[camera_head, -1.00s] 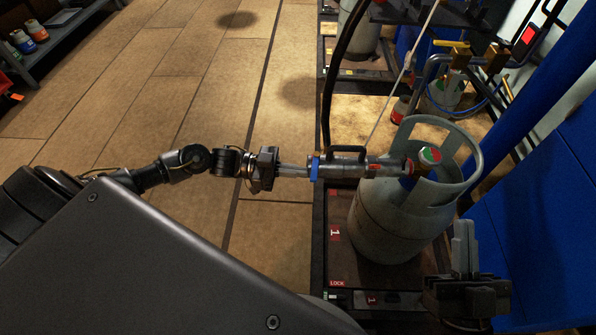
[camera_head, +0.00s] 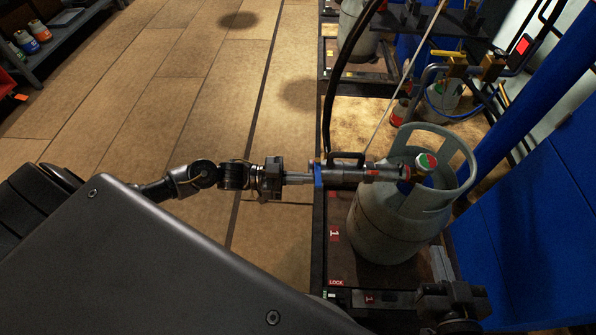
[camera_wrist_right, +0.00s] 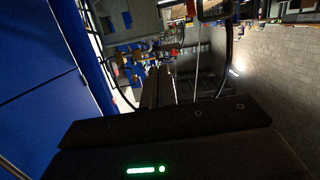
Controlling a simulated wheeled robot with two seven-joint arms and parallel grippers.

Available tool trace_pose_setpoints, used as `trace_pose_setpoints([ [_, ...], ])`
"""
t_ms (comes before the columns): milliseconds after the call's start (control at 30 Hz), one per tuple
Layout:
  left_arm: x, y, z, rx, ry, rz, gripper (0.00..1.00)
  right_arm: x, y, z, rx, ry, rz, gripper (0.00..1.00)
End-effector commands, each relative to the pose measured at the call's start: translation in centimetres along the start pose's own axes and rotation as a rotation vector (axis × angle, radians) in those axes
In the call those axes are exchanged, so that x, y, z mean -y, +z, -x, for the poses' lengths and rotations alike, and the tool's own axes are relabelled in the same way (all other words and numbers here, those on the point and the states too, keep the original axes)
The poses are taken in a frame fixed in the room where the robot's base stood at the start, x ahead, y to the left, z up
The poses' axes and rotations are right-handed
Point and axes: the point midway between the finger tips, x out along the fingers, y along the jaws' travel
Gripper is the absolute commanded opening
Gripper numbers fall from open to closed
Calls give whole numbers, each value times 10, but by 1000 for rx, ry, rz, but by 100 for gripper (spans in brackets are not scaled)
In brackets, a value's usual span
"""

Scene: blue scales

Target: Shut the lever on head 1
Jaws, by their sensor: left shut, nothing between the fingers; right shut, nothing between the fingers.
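Head 1 (camera_head: 345,175) is a grey metal filling head lying level, its right end at the valve of a grey gas cylinder (camera_head: 385,228). It has a blue ring (camera_head: 318,174) at its left end and a dark looped handle (camera_head: 346,155) on top. I cannot tell clearly which part is the lever. My left gripper (camera_head: 309,179) is shut and empty, its fingertips at the blue-ring end; contact is unclear. My right gripper (camera_head: 440,260) is shut and empty, low beside the cylinder's right side; its fingers also show in the right wrist view (camera_wrist_right: 158,86).
The cylinder stands on a scale platform (camera_head: 338,262) marked 1 and LOCK. A black hose (camera_head: 328,110) rises from the head. Blue panels (camera_head: 525,235) stand close on the right. Another cylinder and pipework are behind. The floor at left is clear.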

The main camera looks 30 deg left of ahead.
Motion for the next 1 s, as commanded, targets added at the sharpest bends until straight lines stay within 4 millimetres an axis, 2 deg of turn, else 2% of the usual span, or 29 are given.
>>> trace_pose_setpoints([
  [100,-3,-4,-6,-9,-14,1,0,-10,18,5,127,30,-8,0],
  [233,-4,-2,-7,-8,-24,0,0,-16,32,8,206,48,-15,0],
  [700,-4,0,-4,-5,-29,2,0,-17,36,9,226,52,-17,0],
  [867,-2,-1,11,-5,-25,1,0,-21,44,14,281,64,-23,0],
  [1000,1,-2,38,-6,-18,-2,0,-26,54,20,352,79,-31,0],
])
